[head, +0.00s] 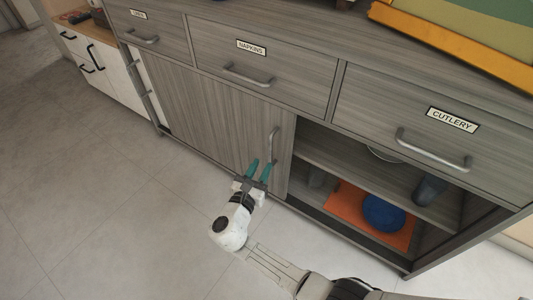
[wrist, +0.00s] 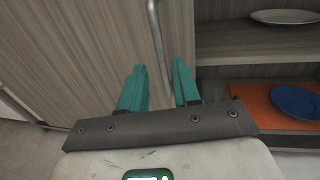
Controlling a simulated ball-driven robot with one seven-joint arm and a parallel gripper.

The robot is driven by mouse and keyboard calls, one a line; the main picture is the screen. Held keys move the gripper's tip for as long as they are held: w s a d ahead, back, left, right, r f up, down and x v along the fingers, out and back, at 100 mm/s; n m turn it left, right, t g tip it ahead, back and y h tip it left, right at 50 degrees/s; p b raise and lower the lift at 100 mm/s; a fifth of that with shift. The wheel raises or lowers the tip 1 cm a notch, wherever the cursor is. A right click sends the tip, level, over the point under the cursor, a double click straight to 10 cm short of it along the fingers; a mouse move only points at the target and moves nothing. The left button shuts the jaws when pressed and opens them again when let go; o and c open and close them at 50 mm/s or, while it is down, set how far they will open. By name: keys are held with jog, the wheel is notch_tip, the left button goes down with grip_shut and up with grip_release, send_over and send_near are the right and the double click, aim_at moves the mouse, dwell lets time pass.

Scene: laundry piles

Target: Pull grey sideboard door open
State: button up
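The grey sideboard (head: 200,75) has a closed-looking wood-grain door (head: 205,105) left of its open right compartment. A vertical metal bar handle (head: 273,145) is on the door's right part; it also shows in the wrist view (wrist: 157,35). My gripper (head: 259,165) is low in front of the door, just below the handle. Its two teal fingers, also in the wrist view (wrist: 160,75), are open with a gap between them. In the wrist view the handle's lower part appears in line with that gap. I cannot tell whether the fingers touch it.
The open compartment holds an orange mat (head: 347,203) with a blue plate (head: 383,214), a dark cup (head: 429,190) and a pale dish (wrist: 285,17) on the shelf. Labelled drawers with bar handles (head: 248,77) run above. A white cabinet (head: 108,80) stands left. The tiled floor (head: 100,200) is clear.

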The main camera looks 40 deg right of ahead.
jog(key=shift+v, duration=1.55)
jog(key=s+d+f+m+g+y, duration=0.3)
jog(key=s+d+m+g, duration=0.1)
jog(key=s+m, duration=0.45)
jog(key=s+d+f+m+g+y, duration=0.2)
jog(key=s+d+m+g+y, duration=0.15)
jog(key=s+m, duration=0.45)
jog(key=s+a+r+m+y, duration=0.2)
jog(key=s+a+m+y, duration=0.15)
jog(key=s, duration=0.35)
jog(key=s+a+r+m+y, duration=0.2)
jog(key=s+m+y, duration=0.3)
jog(key=s, duration=0.3)
notch_tip(320, 180, up, 34)
jog(key=p, duration=3.4)
jog(key=shift+w+f+g, duration=0.15)
jog(key=shift+w+g, duration=0.2)
jog(key=shift+w, duration=0.05)
